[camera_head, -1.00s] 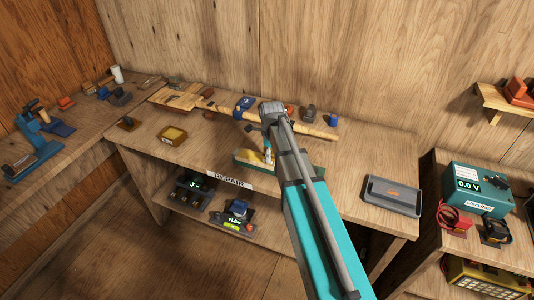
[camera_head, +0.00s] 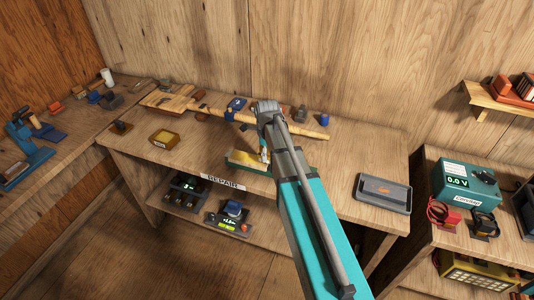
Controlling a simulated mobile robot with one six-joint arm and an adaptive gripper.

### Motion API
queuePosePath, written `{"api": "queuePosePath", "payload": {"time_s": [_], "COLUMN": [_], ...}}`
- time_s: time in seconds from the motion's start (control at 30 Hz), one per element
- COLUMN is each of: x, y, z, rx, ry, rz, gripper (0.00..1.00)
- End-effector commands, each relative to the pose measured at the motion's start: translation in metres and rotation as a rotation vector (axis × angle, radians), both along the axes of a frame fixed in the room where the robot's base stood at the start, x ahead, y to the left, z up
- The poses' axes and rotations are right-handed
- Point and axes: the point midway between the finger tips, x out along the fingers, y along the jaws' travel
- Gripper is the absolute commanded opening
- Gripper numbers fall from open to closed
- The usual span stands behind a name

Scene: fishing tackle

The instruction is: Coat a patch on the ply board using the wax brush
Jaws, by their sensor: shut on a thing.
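The ply board (camera_head: 236,163) lies near the front edge of the middle bench, with a green edge showing and a pale yellow area on its top. My gripper (camera_head: 262,140) is above the board, shut on the wax brush (camera_head: 265,155). The brush points down, and its lower end is at or just above the board's top; I cannot tell whether they touch. My arm hides the right part of the board and much of the gripper.
A long wooden paddle-like piece (camera_head: 172,102) lies along the back of the bench, with small blocks around it. A grey tray (camera_head: 383,193) lies at the right. A teal meter box (camera_head: 466,185) stands on the right-hand bench.

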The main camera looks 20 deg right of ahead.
Motion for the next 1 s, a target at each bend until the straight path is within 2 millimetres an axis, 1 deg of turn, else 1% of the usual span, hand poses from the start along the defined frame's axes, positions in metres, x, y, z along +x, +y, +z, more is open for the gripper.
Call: {"api": "queuePosePath", "payload": {"time_s": [0.03, 0.5, 0.63, 1.0], "x": [0.0, 0.0, 0.0, 0.0], "y": [0.0, 0.0, 0.0, 0.0], "z": [0.008, 0.04, 0.044, 0.043], "rx": [0.0, 0.0, 0.0, 0.0], "ry": [0.0, 0.0, 0.0, 0.0], "rz": [0.0, 0.0, 0.0, 0.0], "gripper": [0.21, 0.21, 0.21, 0.21]}}
